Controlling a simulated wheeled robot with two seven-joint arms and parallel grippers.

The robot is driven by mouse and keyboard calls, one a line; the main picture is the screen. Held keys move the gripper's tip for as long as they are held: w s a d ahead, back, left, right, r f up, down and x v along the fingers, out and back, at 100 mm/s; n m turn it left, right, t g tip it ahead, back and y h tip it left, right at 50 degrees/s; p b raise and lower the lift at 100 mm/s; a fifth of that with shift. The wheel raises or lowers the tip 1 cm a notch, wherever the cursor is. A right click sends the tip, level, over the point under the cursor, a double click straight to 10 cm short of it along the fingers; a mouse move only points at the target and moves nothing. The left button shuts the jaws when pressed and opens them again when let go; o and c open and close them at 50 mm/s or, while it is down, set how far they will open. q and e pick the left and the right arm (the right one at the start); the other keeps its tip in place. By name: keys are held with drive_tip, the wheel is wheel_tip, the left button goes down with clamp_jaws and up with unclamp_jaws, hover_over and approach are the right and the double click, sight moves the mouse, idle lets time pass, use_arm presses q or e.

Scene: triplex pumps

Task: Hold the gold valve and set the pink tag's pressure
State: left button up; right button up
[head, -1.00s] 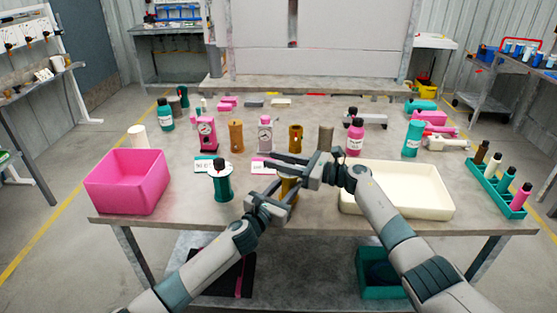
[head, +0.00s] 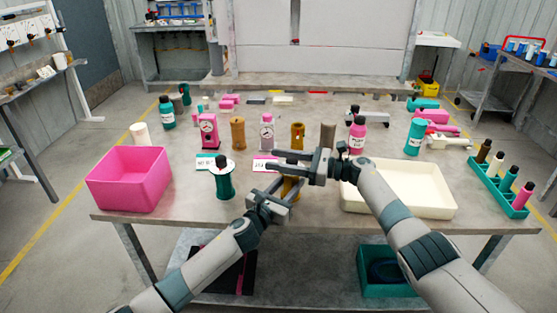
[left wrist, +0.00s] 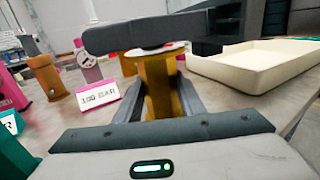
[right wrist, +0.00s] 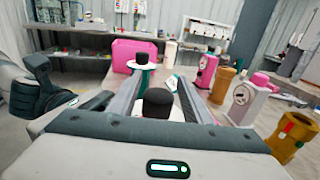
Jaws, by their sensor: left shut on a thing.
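The gold valve (left wrist: 160,85) stands upright between my left gripper's fingers. My left gripper (head: 283,194) is shut on its body. A pale rim shows at its top in the left wrist view. Its black knob (right wrist: 158,104) sits between the fingers of my right gripper (right wrist: 165,95). Those fingers look apart, with a narrow gap beside the knob, and they hide the valve's top in the head view (head: 285,160). The pink-edged tag (head: 265,164) stands behind the valve. It also shows in the left wrist view (left wrist: 98,96) with a BAR figure I cannot read surely.
A teal valve (head: 222,182) with a black knob stands left, by a teal-edged tag (head: 205,162). A pink bin (head: 128,180) is at the left, a cream tray (head: 437,207) at the right. Pink and gold pumps (head: 209,132) stand in a row behind.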

drive_tip(key=shift+r, duration=0.1)
drive_tip(key=v, duration=1.2)
idle(0.5)
